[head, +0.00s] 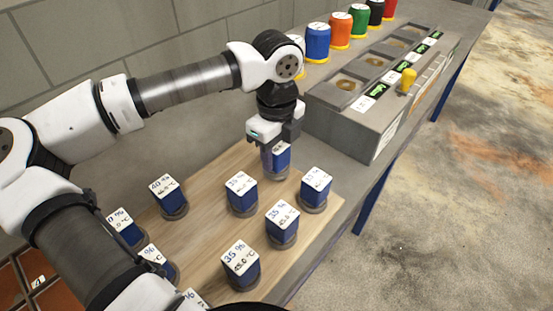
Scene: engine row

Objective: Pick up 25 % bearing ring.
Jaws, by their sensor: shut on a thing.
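Several blue blocks with white labelled tops and grey round bases stand on a wooden board (207,215). My gripper (274,157) points down at the board's far end and is shut on one blue block (282,160). The fingers cover part of this block and I cannot read its label. I cannot tell whether its base touches the board. A front block (240,270) reads 35 %, and the one behind it (282,225) seems to read 35. I cannot make out a 25 % label on any block.
Close by are a block to the right (315,188) and one to the left (241,195). A grey machine unit (345,125) with a yellow knob (408,80) stands behind on the bench. Coloured jars (317,42) line the wall. My arm hides the board's left part.

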